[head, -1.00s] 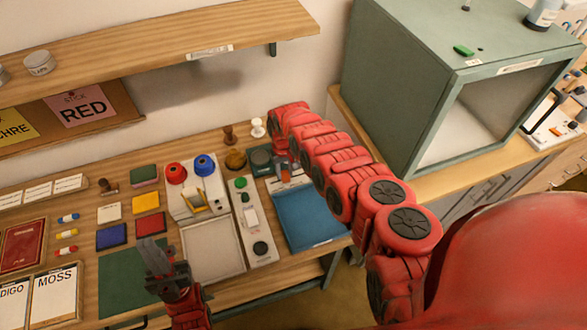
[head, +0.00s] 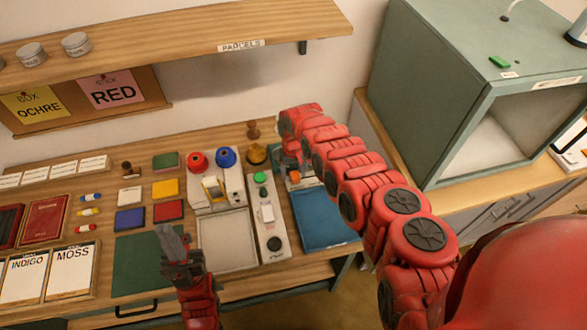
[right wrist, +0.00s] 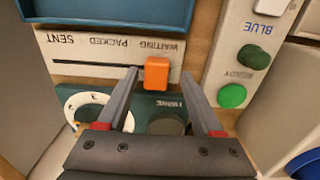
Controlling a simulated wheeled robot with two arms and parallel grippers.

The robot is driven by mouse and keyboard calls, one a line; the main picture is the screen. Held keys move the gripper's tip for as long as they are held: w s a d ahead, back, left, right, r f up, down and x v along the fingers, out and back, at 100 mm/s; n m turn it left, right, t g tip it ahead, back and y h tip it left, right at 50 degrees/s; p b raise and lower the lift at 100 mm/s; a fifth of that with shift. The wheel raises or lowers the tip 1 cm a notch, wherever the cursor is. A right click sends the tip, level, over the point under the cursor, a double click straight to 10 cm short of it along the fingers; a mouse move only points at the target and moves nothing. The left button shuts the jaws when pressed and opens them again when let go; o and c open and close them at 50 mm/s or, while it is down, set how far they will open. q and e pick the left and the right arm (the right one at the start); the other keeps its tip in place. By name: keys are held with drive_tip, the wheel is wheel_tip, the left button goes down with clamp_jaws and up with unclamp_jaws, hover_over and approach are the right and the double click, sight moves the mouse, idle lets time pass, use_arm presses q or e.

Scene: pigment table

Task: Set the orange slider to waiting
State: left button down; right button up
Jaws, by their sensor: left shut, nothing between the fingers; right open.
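The orange slider (right wrist: 157,73) sits on a white strip (right wrist: 85,48) marked SENT, PACKED and WAITING, upside down in the right wrist view. It stands at the WAITING end of the dark slot, beside that word. My right gripper (right wrist: 158,76) is open, with one finger on each side of the slider; I cannot tell whether either touches it. In the head view my right arm mostly hides the strip, and a bit of orange (head: 295,178) shows by the gripper. My left gripper (head: 172,242) is shut and empty above the dark green mat (head: 135,265).
A blue tray (head: 325,218) lies in front of the strip. A white panel (right wrist: 225,70) with green buttons, marked BLUE and READY, stands close beside it. A dark green device with a white dial (right wrist: 85,103) is under the fingers. A grey-green cabinet (head: 425,100) stands right.

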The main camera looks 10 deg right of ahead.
sight(294, 175)
wheel_tip(294, 175, up, 3)
drive_tip(key=shift+w+f+p, duration=0.1)
drive_tip(key=shift+p, duration=0.35)
wheel_tip(294, 175, up, 15)
drive_tip(key=b, duration=0.1)
drive_tip(key=shift+f+b, duration=0.2)
drive_tip(key=shift+b, duration=0.1)
drive_tip(key=shift+a, duration=0.1)
